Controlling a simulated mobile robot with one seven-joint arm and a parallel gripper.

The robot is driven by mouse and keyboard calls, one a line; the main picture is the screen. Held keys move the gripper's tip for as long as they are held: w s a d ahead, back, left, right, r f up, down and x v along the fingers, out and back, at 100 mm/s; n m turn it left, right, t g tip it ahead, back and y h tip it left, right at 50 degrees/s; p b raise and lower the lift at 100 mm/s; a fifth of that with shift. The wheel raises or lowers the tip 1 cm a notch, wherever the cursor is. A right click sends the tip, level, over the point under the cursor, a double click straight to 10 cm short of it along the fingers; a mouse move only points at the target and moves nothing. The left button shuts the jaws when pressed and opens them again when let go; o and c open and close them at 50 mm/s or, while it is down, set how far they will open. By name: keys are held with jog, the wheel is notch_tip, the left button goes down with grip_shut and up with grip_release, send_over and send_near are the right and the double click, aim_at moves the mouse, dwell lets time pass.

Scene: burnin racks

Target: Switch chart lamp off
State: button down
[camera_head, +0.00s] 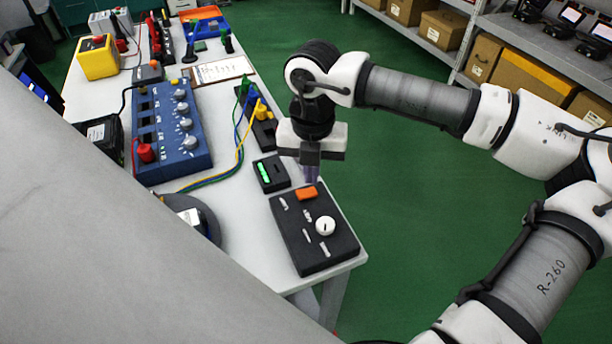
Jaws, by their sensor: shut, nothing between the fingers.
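A dark control box (318,255) lies at the near right corner of the white bench. It carries an orange rocker switch (306,194) at its far edge, a round white knob (325,226) and small white markings. No chart lamp label is readable, and I cannot tell the rocker's position. My gripper (311,175) points down just beyond the orange rocker, shut and empty. Its fingertips are small and partly blurred against the floor and bench edge; I cannot tell whether they touch anything.
A small black box with a green lit display (271,173) sits left of my gripper. A blue box with several knobs (172,130) and coloured cables (238,150) lie farther left. A framed chart (223,70) lies behind. Shelves (440,38) stand across the green floor.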

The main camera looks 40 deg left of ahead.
jog(key=shift+r+p, duration=0.8)
jog(key=shift+r, duration=1.35)
